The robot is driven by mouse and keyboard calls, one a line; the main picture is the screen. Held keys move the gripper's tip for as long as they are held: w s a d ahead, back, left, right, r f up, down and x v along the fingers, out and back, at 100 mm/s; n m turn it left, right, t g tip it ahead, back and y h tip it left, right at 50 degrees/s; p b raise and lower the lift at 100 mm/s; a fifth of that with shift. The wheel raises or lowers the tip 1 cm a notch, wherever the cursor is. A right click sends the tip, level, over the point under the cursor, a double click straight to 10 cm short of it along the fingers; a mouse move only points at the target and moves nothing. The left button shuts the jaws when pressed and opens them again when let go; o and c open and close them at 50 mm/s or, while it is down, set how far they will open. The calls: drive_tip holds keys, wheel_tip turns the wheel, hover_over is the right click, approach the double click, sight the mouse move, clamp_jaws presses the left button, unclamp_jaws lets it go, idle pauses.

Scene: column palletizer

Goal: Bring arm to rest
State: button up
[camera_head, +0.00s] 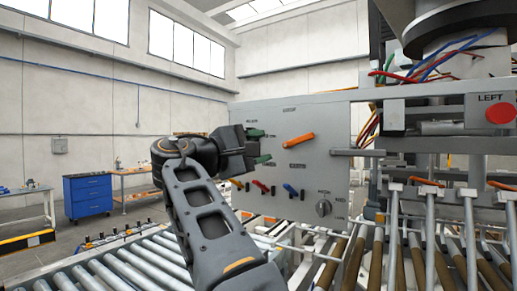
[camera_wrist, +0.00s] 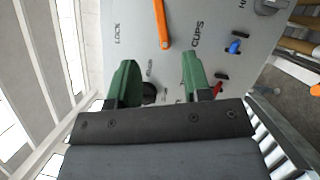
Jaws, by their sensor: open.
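My gripper (camera_head: 258,147) is raised in front of the grey control panel (camera_head: 338,122). Its two green fingertips are apart, with nothing seen between them; they also show in the wrist view (camera_wrist: 155,85). The panel carries an orange lever (camera_head: 299,140), a red lever (camera_head: 261,187), a blue lever (camera_head: 291,190) and a round knob (camera_head: 323,208). In the wrist view the orange lever (camera_wrist: 161,22) lies beyond the fingertips, and a dark knob (camera_wrist: 149,91) is partly hidden by the left finger. I cannot tell whether the fingers touch the panel.
A roller conveyor (camera_head: 135,262) runs at the lower left. A machine frame with rods and a red LEFT button (camera_head: 500,113) stands at the right. A blue cabinet (camera_head: 88,195) and a workbench (camera_head: 136,187) stand farther back. The space left of my arm, above the conveyor, is clear.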

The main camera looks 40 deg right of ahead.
idle(0.4)
drive_tip(key=w+a+f+n+t+y, duration=0.1)
drive_tip(key=w+a+f+t+y, duration=0.25)
drive_tip(key=f, duration=0.75)
drive_tip(key=w+f+n+t+y, duration=0.1)
drive_tip(key=w+f+t+y, duration=0.35)
drive_tip(key=f, duration=0.75)
drive_tip(key=s+a+f+m+y, duration=0.1)
drive_tip(key=s+a+f+y, duration=0.2)
drive_tip(key=a+f, duration=0.3)
drive_tip(key=s+a+f+m+g+y, duration=0.1)
drive_tip(key=s+a+f+y, duration=0.3)
drive_tip(key=f, duration=0.6)
drive_tip(key=s+a+f+m+y, duration=0.2)
drive_tip(key=s+a+f+y, duration=0.1)
drive_tip(key=a+f, duration=0.5)
drive_tip(key=shift+s+a+f+g+y, duration=0.15)
drive_tip(key=shift+s+f+g+y, duration=0.15)
drive_tip(key=shift+f+g+y, duration=0.25)
drive_tip(key=shift+r, duration=0.1)
